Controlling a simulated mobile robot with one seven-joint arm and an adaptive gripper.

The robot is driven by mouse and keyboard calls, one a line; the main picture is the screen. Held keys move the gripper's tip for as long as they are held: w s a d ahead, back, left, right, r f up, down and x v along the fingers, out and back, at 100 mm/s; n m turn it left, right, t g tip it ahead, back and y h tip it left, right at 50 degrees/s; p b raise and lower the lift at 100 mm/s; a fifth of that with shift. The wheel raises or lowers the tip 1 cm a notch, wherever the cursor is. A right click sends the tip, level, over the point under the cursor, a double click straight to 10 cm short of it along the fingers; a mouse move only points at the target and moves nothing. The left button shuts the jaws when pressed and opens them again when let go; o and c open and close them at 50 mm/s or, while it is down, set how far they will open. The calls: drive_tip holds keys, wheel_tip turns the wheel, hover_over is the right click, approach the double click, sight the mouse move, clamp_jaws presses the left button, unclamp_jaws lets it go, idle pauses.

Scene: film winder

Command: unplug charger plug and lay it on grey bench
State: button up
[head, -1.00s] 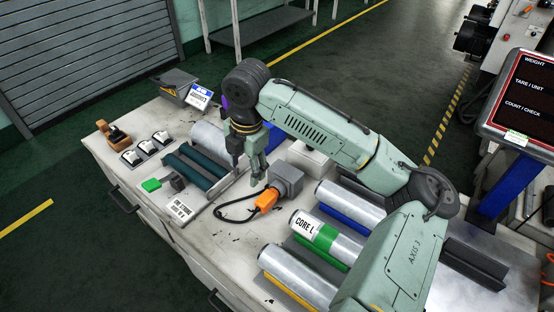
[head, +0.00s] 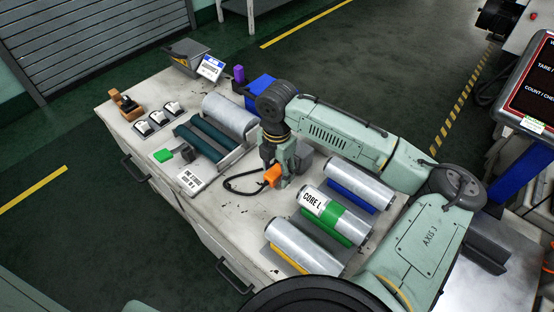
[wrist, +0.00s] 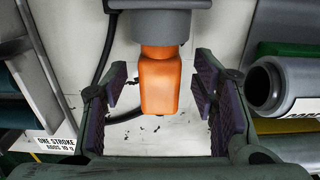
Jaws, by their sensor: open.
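The orange charger plug (wrist: 160,85) sits in the grey socket block (wrist: 162,22) at the top of the wrist view. In the head view the plug (head: 272,175) shows at the front of the block, with a black cable (head: 240,184) looping left over the bench. My gripper (wrist: 162,105) is open, with one finger on each side of the plug and a gap showing on both sides. In the head view my gripper (head: 282,172) is down at the plug and hides most of the block. The grey bench (head: 215,215) has bare surface in front of the cable.
Metal rolls, one labelled CORE L (head: 322,206), lie right of the plug. Dark green rollers (head: 207,141) and a ONE STROKE card (head: 190,180) lie left.

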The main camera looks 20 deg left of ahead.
drive_tip(key=shift+f, duration=0.2)
clamp_jaws()
idle(1.1)
